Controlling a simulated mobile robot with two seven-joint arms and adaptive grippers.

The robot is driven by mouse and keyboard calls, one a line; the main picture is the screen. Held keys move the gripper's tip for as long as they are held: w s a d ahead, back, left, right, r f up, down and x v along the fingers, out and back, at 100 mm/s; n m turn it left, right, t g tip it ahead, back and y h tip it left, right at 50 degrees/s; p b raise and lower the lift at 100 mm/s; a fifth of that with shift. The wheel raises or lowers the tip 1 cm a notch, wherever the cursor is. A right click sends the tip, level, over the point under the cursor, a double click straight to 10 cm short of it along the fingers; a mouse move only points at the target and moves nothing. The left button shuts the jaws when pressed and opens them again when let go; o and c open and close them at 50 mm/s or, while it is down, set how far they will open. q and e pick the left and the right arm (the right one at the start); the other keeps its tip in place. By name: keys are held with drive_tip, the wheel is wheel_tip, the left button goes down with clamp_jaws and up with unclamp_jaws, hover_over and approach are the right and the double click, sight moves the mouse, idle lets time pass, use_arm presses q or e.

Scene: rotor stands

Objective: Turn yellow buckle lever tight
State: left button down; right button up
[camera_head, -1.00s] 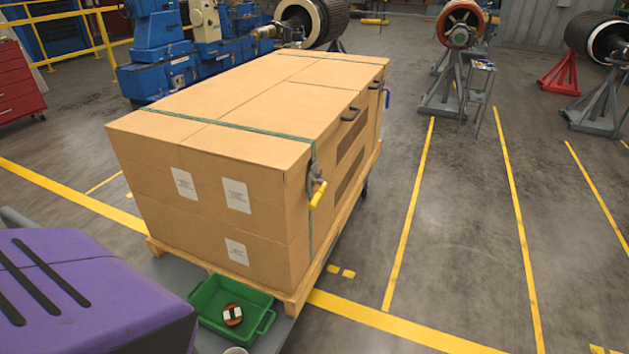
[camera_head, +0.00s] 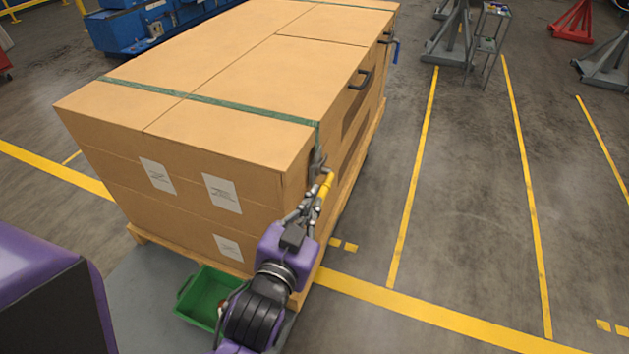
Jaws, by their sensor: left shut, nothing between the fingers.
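A yellow buckle lever (camera_head: 326,185) sits on the green strap (camera_head: 205,99) at the near right corner of a large cardboard box stack (camera_head: 230,150). The lever hangs steeply, and its grey buckle body (camera_head: 317,163) shows just above it. My left gripper (camera_head: 314,199) has its grey fingers right beside the lever's lower part, on its left in the picture. The fingers are shut with nothing between them. They partly cover the lever, and I cannot tell whether they touch it. My right gripper is not in view.
The boxes stand on a wooden pallet (camera_head: 345,219). A green tray (camera_head: 190,300) lies low at the front, partly behind my left arm. A blue-handled buckle (camera_head: 396,52) is on the far strap. Open floor with yellow lines lies to the right.

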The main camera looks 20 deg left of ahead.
use_arm(q)
drive_tip(key=w, duration=0.5)
drive_tip(key=p, duration=0.2)
hover_over(323, 194)
drive_tip(key=s+d, duration=0.2)
drive_tip(key=f, duration=0.1)
drive_tip(key=shift+s+a+f, duration=0.1)
drive_tip(key=shift+a+f, duration=0.1)
drive_tip(key=shift+f, duration=0.45)
drive_tip(key=shift+s+a+f, duration=0.1)
drive_tip(key=shift+a+f, duration=0.05)
drive_tip(key=shift+f, duration=0.55)
drive_tip(key=shift+a+f, duration=0.2)
drive_tip(key=shift+f, duration=0.45)
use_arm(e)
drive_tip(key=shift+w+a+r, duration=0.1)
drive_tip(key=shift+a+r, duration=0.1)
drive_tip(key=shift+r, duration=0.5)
use_arm(q)
drive_tip(key=shift+b, duration=0.3)
